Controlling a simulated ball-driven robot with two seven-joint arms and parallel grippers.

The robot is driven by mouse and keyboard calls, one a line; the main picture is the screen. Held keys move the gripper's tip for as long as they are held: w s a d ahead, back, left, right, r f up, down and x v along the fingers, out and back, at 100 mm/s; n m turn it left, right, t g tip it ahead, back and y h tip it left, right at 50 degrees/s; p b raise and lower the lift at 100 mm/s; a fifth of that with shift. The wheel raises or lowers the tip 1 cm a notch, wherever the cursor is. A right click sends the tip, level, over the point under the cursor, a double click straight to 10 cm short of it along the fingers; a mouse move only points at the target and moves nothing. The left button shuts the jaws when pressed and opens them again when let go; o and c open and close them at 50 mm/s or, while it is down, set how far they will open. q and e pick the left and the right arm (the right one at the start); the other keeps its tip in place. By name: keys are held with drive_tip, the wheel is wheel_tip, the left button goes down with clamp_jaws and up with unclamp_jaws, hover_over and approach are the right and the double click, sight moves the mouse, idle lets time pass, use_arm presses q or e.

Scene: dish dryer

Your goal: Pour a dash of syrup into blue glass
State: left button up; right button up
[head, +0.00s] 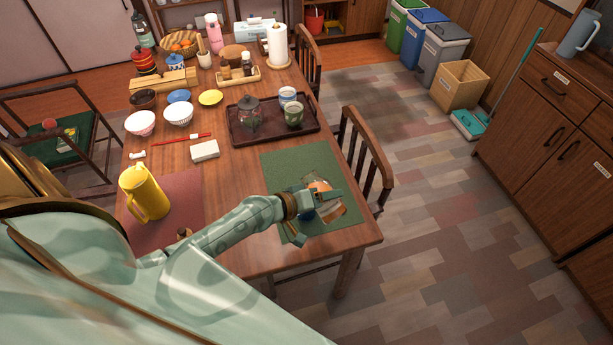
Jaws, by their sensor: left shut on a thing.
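My left gripper (315,215) reaches in over the green placemat (278,168) at the table's near right corner. It is shut on a clear container with orange in it (321,185), partly hidden by the fingers. A small blue patch (307,214) shows between the fingers and may be the blue glass; most of it is hidden. I cannot tell whether the container touches it or how far it is tilted. My right gripper is not in view.
A yellow pitcher (146,192) stands on the reddish placemat (185,188). A chair (364,155) stands against the table's right side.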

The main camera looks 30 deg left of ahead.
use_arm(q)
drive_tip(key=shift+d+f+n+h+b, duration=0.15)
drive_tip(key=shift+f+n+h+b, duration=0.15)
drive_tip(key=shift+n+h+b, duration=1.1)
idle(3.5)
drive_tip(key=shift+m+y+b, duration=0.35)
drive_tip(key=shift+m+y, duration=0.05)
